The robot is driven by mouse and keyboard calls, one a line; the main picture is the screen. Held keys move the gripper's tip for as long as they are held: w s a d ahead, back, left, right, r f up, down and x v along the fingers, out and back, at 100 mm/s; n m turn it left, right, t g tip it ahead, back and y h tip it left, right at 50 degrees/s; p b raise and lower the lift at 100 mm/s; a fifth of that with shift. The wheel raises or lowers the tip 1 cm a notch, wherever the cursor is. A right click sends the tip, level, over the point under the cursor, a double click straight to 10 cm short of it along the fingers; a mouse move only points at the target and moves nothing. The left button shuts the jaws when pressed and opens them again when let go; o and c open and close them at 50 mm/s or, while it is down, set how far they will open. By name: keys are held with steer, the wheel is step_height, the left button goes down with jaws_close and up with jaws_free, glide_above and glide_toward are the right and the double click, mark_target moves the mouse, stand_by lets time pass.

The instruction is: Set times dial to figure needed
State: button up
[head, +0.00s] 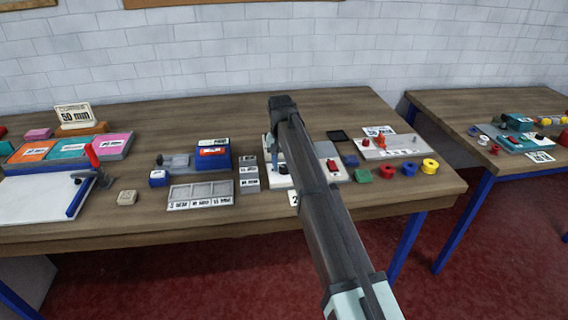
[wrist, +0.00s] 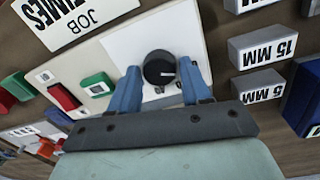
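The round black dial (wrist: 158,68) sits on a white plate (wrist: 125,45) of a pale panel in the wrist view. A short white mark on its top points roughly right in that view. My gripper (wrist: 160,66) has its two blue fingertips on either side of the dial, close to its edges; I cannot tell whether they touch it. In the head view the dial (head: 283,169) shows beside one blue finger, and my arm covers much of the panel. The card reading TIMES and JOB (wrist: 85,18) lies beside the panel; its figure is not readable here.
A green button (wrist: 96,86) and a red part (wrist: 64,96) lie left of the dial in the wrist view. Grey blocks marked 15 MM (wrist: 262,47) and similar stand close on the right. Coloured spools (head: 409,169) lie on the table right of my arm.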

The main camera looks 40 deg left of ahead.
steer(key=c, duration=0.7)
steer(key=m, duration=0.8)
steer(key=shift+w+d+m, duration=0.1)
steer(key=shift+m, duration=0.2)
steer(key=shift+g, duration=0.3)
steer(key=o, duration=1.1)
